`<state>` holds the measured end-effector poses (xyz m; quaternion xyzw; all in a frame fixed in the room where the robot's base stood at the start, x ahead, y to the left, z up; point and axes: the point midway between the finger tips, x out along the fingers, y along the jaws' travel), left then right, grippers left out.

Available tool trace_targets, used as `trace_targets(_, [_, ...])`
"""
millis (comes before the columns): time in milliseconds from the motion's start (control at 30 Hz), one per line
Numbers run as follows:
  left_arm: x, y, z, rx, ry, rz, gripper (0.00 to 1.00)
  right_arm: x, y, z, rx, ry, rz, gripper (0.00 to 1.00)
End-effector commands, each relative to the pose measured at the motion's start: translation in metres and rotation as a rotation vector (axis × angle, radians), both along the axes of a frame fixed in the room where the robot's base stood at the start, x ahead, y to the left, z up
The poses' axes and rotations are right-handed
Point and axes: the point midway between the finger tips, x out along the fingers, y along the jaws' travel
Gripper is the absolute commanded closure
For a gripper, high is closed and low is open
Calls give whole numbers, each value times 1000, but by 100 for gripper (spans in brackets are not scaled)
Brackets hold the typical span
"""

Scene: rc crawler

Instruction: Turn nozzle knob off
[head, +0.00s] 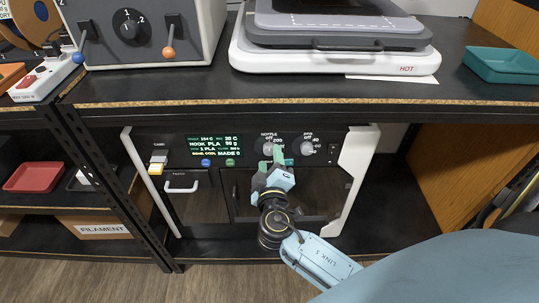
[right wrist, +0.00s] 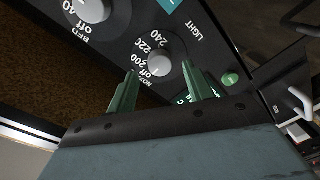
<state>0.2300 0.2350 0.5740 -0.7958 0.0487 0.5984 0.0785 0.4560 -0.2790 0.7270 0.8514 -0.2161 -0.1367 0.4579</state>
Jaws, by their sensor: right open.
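The nozzle knob (head: 268,148) is a small light round knob on the dark front panel of the printer under the shelf. Its dial is marked off, 200, 220 and 240. In the right wrist view the nozzle knob (right wrist: 159,64) shows between and just beyond the fingertips. My right gripper (head: 272,160) is in front of the panel with its green fingers open, one on each side of the knob; it also shows in the right wrist view (right wrist: 160,69). I cannot tell whether a finger touches the knob, or where its pointer stands. My left gripper is out of view.
The bed knob (head: 307,149) sits right of the nozzle knob. A lit display (head: 213,145) and blue and green buttons are to its left. The shelf edge (head: 300,103) runs above the printer. A white hot plate (head: 335,62) stands on the shelf.

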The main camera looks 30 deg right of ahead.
Motion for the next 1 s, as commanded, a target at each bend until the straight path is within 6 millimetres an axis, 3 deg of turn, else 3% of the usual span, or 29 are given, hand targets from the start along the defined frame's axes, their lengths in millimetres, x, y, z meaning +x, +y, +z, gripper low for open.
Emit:
trace_targets(300, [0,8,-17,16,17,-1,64,-63,36,2,3,4,2,48])
trace_targets(500, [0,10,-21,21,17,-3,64,-88,50,3,0,2,1,48])
trace_targets(1000, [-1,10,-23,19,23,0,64,-96,54,4,1,0,0,48])
